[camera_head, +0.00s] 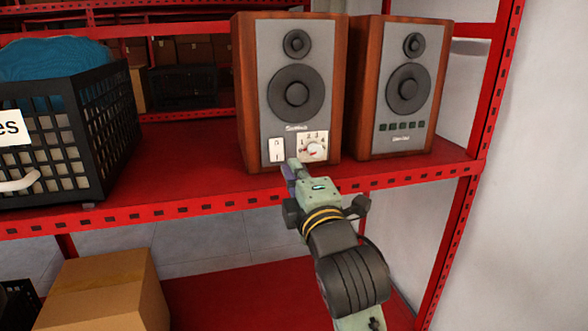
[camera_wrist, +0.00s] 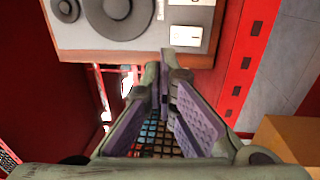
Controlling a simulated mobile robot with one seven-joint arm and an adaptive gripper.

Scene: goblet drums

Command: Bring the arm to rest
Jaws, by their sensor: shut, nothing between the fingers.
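My arm reaches up from the bottom of the head view to the front of the left wooden speaker (camera_head: 258,90). My gripper (camera_head: 291,166) is shut and empty, just below the speaker's white switch plate (camera_head: 277,150) and dial plate (camera_head: 312,147). In the wrist view the purple-padded fingers of my gripper (camera_wrist: 167,68) come together at the tips, close to the switch plate (camera_wrist: 186,36). I cannot tell whether the tips touch the speaker. The dial's red pointer is at the lower left of its scale.
A second speaker (camera_head: 392,80) stands to the right on the red shelf (camera_head: 200,180). A black crate (camera_head: 95,130) with a blue item is at the left. A cardboard box (camera_head: 105,290) sits below. A red upright (camera_head: 490,110) and white wall (camera_head: 545,180) bound the right.

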